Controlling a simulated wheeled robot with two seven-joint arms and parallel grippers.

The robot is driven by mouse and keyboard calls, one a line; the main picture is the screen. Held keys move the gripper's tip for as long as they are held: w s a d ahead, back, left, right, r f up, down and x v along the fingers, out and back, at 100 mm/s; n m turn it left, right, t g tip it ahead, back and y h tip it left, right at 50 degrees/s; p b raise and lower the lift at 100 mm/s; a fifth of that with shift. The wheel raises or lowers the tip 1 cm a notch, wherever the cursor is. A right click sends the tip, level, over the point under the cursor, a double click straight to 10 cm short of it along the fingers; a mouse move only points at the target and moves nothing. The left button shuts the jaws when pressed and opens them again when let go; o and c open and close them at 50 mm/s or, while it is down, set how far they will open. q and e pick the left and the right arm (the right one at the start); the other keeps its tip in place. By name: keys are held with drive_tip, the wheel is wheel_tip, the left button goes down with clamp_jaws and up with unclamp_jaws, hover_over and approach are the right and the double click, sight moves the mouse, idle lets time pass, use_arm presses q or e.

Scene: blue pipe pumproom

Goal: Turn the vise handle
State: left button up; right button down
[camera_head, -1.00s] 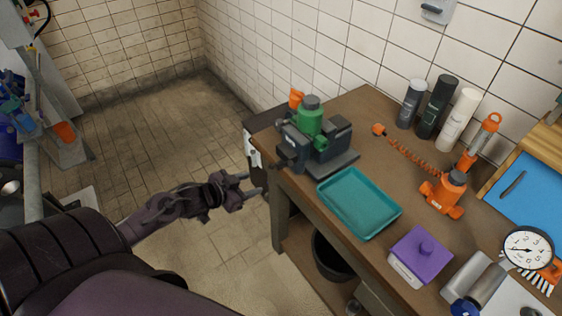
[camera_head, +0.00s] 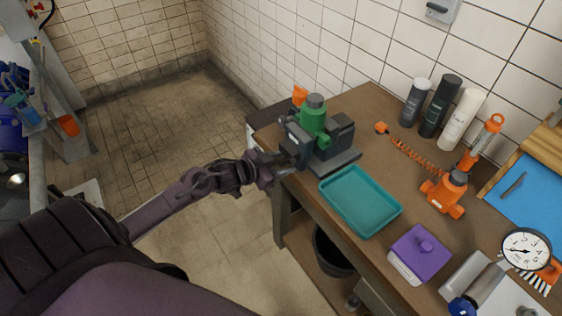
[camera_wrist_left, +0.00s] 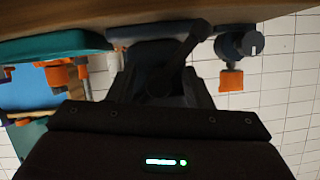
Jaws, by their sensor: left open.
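The dark grey vise (camera_head: 338,134) stands at the left front corner of the brown workbench, with a green bottle-shaped part (camera_head: 313,117) at its jaws. My left gripper (camera_head: 289,161) is open at the vise's front side, close to it. The left wrist view is upside down and shows a dark shape (camera_wrist_left: 160,58), probably the vise, straight ahead. My right gripper is not in view.
A teal tray (camera_head: 335,184) lies beside the vise on the workbench (camera_head: 386,165). A purple block (camera_head: 420,251), an orange pump-like part (camera_head: 444,193) and a round gauge (camera_head: 527,249) sit farther right. Several bottles line the tiled wall. The floor (camera_head: 140,130) left of the bench is clear.

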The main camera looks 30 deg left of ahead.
use_arm(q)
drive_tip(key=shift+d, duration=0.1)
drive_tip(key=shift+c, duration=0.3)
clamp_jaws()
drive_tip(key=shift+s+f, duration=0.1)
idle(1.0)
drive_tip(key=shift+o, duration=0.3)
unclamp_jaws()
drive_tip(key=b+v, duration=0.1)
drive_tip(key=v, duration=0.6)
drive_tip(key=shift+s, duration=0.3)
